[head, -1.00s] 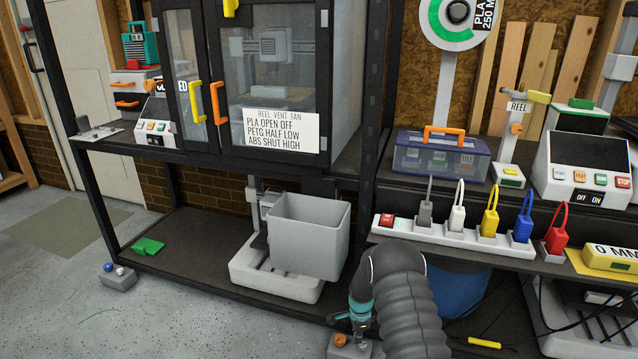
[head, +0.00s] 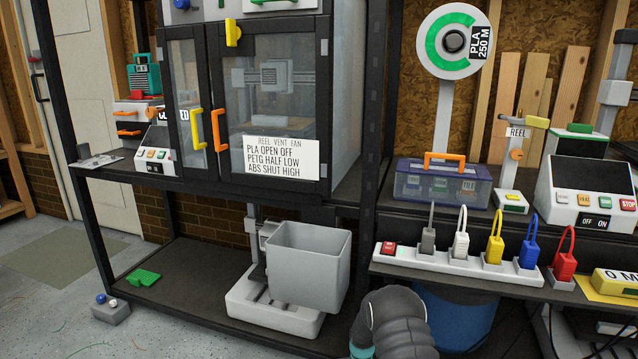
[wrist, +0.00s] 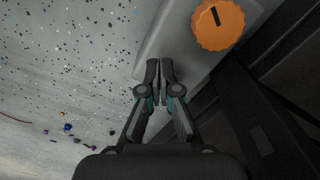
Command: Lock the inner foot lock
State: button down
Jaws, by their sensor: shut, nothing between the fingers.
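In the wrist view, a grey foot block (wrist: 190,30) carries a round orange knob (wrist: 218,24) with a dark slot mark on its face. My gripper (wrist: 165,62) is shut and empty, its fingertips over the block's edge, left of and below the knob in the picture. I cannot tell whether the fingertips touch the block. In the head view, my gripper and this block are below the frame; only my arm shows at the bottom. Another grey foot block (head: 111,311), with a blue and a white knob, stands on the floor at the left rack leg.
The rack's lower shelf (head: 190,290) holds a green piece (head: 143,277) and a machine with a grey bin (head: 308,266). A power strip (head: 455,262) with coloured plugs lines the bench edge above a blue bin (head: 462,318). Speckled floor is open at the left.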

jog(key=shift+w+b, duration=0.55)
jog(key=shift+b, duration=0.85)
jog(key=shift+s+a, duration=0.1)
jog(key=shift+a, duration=0.35)
notch_tip(320, 180, up, 6)
jog(key=p, duration=0.2)
dwell(0.4)
jog(key=shift+s, duration=0.1)
